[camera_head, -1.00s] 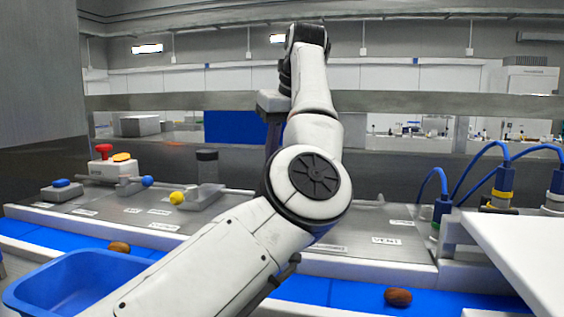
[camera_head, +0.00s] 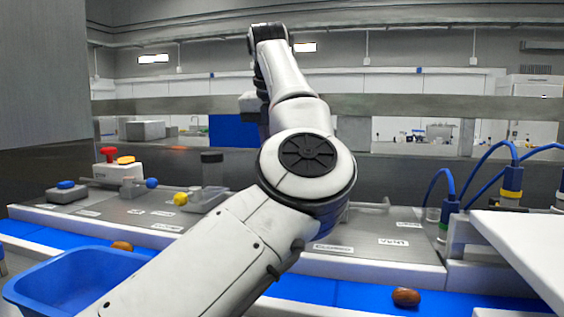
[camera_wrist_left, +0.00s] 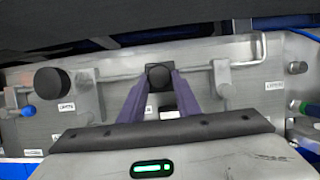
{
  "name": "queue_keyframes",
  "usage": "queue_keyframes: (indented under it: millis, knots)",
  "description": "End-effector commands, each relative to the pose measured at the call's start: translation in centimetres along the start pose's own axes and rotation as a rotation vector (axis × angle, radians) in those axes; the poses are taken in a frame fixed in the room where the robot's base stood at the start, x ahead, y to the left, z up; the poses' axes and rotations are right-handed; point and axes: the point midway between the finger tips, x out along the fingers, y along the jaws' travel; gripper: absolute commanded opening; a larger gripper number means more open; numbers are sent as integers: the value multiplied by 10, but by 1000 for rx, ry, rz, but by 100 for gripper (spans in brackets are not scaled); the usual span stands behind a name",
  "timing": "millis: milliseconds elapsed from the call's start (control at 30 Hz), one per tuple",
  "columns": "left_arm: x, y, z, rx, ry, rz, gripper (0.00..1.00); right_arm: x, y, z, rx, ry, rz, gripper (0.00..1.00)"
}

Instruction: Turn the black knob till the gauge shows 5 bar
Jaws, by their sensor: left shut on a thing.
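In the left wrist view a dark, square-looking knob (camera_wrist_left: 158,78) sits on the grey panel, between the purple fingers of my left gripper (camera_wrist_left: 159,71). The fingers are shut on it from both sides. In the head view my left arm's links hide the fingers and this knob. A taller black round cap (camera_wrist_left: 52,83) stands apart to the left; it also shows in the head view (camera_head: 211,157). I cannot make out a gauge face or its reading in either view. My right gripper is not in view.
A thin metal pipe (camera_wrist_left: 205,68) runs along the panel behind the knob, with a bracket (camera_wrist_left: 224,82) to its right. Blue and yellow ball-ended levers (camera_head: 152,183) (camera_head: 180,198) and a red button (camera_head: 107,153) are at left. A blue bin (camera_head: 75,258) stands in front; blue cables (camera_head: 483,160) rise at right.

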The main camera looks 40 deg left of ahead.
Motion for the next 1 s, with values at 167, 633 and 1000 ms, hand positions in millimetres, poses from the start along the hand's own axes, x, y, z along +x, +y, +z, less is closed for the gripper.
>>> queue_keyframes:
  millis: [167,633,1000]
  knots:
    - [-1,1,1,24,-4,-10,7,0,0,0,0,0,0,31]
    - [-1,1,1,28,-4,-11,41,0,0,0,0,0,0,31]
    - [-3,1,0,28,-2,-12,48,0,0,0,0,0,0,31]
